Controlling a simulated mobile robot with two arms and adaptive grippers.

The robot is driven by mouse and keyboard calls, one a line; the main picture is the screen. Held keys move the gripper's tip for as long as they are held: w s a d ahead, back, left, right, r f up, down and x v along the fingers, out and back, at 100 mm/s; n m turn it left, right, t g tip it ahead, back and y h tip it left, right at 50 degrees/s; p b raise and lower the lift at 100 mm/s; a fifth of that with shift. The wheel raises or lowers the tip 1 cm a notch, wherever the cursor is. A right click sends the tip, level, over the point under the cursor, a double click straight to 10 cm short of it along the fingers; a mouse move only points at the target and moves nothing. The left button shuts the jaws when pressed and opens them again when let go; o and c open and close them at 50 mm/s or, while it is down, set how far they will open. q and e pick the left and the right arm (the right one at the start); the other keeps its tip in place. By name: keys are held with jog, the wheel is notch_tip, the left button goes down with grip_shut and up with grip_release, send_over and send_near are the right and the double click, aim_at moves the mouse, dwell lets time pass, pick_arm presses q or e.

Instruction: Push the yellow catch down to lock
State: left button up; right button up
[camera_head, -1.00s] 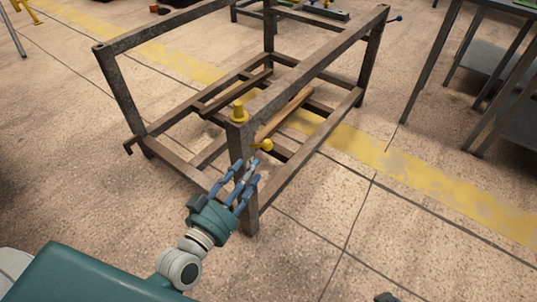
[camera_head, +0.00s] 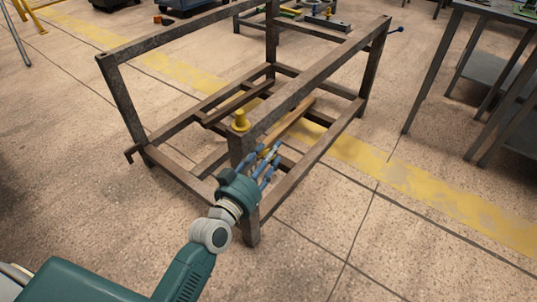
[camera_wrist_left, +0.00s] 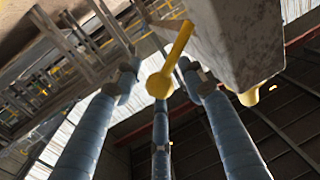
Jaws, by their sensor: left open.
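The yellow catch, a short lever with a ball end, shows in the left wrist view (camera_wrist_left: 161,84). Its ball appears between my spread fingers, and I cannot tell whether they touch it. In the head view my gripper mostly hides the catch. My left gripper (camera_head: 268,152) is open beside the near corner post of the dark metal rack (camera_head: 246,220). Its fingers also show in the left wrist view (camera_wrist_left: 160,92). My right gripper is not in view.
The rack's rails and posts surround the space beyond my gripper. A wooden bar (camera_head: 292,120) lies inside the rack. A grey workbench (camera_head: 490,80) stands at the right. The floor in front and to the right is clear.

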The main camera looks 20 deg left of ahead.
pick_arm(q)
grip_shut()
jog(key=shift+f, duration=0.1)
jog(key=shift+s+d+f+m, duration=0.2)
jog(key=shift+d+f+m, duration=0.2)
jog(key=shift+f+m, duration=0.5)
notch_tip(320, 180, down, 9)
jog(key=m+h+b, duration=0.1)
jog(key=m+b, duration=0.1)
jog(key=m, duration=0.5)
jog(key=a+m+t+h+b, duration=0.1)
jog(key=m+b, duration=0.1)
jog(key=m, duration=0.6)
jog(key=shift+w+a+h, duration=0.25)
jog(key=shift+h, duration=0.15)
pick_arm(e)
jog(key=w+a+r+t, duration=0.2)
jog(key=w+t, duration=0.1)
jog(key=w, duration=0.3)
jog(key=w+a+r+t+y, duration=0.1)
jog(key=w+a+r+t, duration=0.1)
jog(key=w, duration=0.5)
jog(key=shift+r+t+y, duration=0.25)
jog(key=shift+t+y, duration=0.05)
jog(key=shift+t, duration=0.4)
pick_arm(q)
jog(key=shift+r, duration=0.1)
